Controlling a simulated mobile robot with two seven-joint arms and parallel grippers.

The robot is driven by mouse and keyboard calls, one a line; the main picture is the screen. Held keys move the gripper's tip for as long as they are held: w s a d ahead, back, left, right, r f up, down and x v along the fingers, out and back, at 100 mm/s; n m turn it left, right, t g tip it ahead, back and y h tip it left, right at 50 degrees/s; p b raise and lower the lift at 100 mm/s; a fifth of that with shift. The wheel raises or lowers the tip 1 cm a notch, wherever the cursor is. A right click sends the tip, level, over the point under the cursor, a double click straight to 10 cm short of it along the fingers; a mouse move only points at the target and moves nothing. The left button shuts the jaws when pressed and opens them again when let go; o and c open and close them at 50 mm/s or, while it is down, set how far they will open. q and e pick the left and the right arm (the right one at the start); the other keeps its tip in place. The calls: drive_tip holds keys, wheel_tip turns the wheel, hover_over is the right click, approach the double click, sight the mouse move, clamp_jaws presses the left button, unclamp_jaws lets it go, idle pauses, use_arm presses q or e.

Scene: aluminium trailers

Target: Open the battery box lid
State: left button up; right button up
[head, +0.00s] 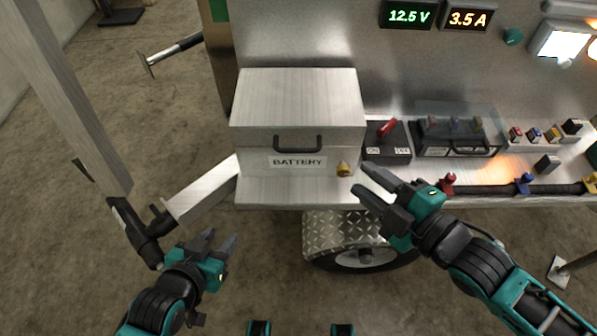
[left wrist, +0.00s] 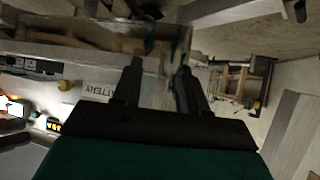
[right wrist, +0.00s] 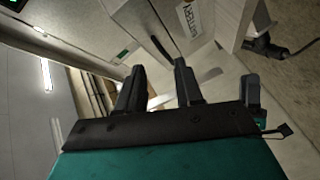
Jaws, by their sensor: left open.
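The battery box is a brushed metal box with a lid (head: 297,100) that is closed. A dark handle (head: 298,138) sits on its front, above the BATTERY label (head: 297,162). A brass fitting (head: 343,169) is at the front's lower right. My left gripper (head: 220,240) is open and empty, below and left of the box. My right gripper (head: 362,180) has its fingers apart and empty, just right of the brass fitting and apart from the handle.
A black battery (head: 388,150) with a red part stands right of the box, followed by a clear-covered case (head: 455,138). Coloured clamps and a dark bar line the shelf's right edge. A wheel (head: 362,258) is below. A metal beam (head: 203,193) runs down left from the shelf.

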drive_tip(key=w+a+f+n+g+y+b, duration=0.1)
drive_tip(key=w+a+n, duration=0.4)
drive_tip(key=a, duration=0.5)
drive_tip(key=shift+w+a+f+y+b, duration=0.2)
drive_tip(key=shift+w+a+y+b, duration=0.3)
drive_tip(key=shift+w, duration=0.55)
drive_tip(key=shift+d, duration=0.15)
clamp_jaws()
